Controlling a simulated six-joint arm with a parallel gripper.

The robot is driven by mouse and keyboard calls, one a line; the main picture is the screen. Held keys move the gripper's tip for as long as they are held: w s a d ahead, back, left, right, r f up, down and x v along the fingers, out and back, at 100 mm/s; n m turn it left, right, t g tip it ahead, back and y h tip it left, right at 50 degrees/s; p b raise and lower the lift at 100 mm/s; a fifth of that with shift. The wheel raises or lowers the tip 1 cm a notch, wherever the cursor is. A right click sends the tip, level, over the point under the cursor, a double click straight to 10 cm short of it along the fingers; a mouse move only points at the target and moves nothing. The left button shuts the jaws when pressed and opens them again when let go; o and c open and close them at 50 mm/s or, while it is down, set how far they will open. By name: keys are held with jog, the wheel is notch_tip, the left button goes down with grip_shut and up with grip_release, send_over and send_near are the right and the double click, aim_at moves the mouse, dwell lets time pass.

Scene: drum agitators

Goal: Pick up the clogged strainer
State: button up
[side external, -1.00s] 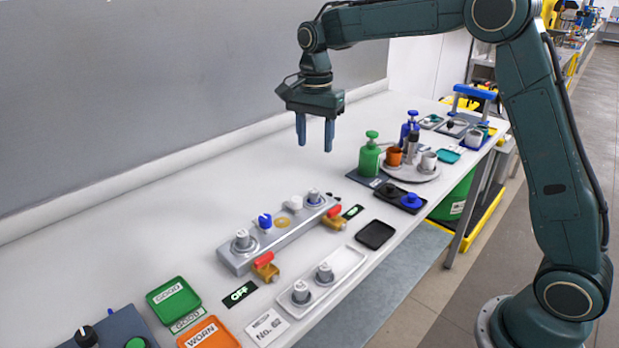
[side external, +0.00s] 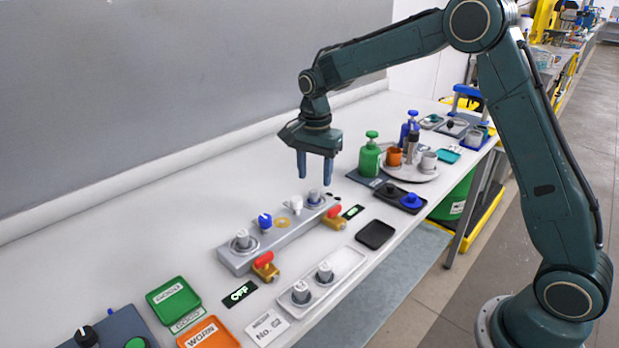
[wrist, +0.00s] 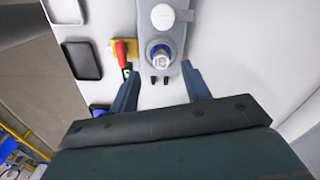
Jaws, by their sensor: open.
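A grey manifold block (side external: 283,234) lies on the white bench. It carries a grey strainer with a pale labelled top at its right end (side external: 314,196), a white knob (side external: 296,204), a blue knob (side external: 265,221) and a similar grey strainer (side external: 242,241) at its left end. My gripper (side external: 314,182) points down, open and empty, just above the right-end strainer. In the wrist view that strainer (wrist: 158,58) sits between and slightly beyond the open fingers (wrist: 160,70), apparently untouched. I cannot tell from its looks which strainer is clogged.
Red-handled brass valves (side external: 335,217) (side external: 266,264) sit along the block's front. A white tray (side external: 343,276) holds two grey strainers. An empty black tray (side external: 375,235), a green GOOD tray (side external: 173,298) and an orange WORN tray (side external: 209,333) lie nearby. A green bottle (side external: 370,158) stands behind right.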

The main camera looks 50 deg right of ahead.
aim_at(314, 190)
jog(key=shift+f, duration=0.15)
jog(key=shift+w+f, duration=0.1)
jog(key=shift+f, duration=2.4)
jog(key=shift+c, duration=0.4)
grip_shut()
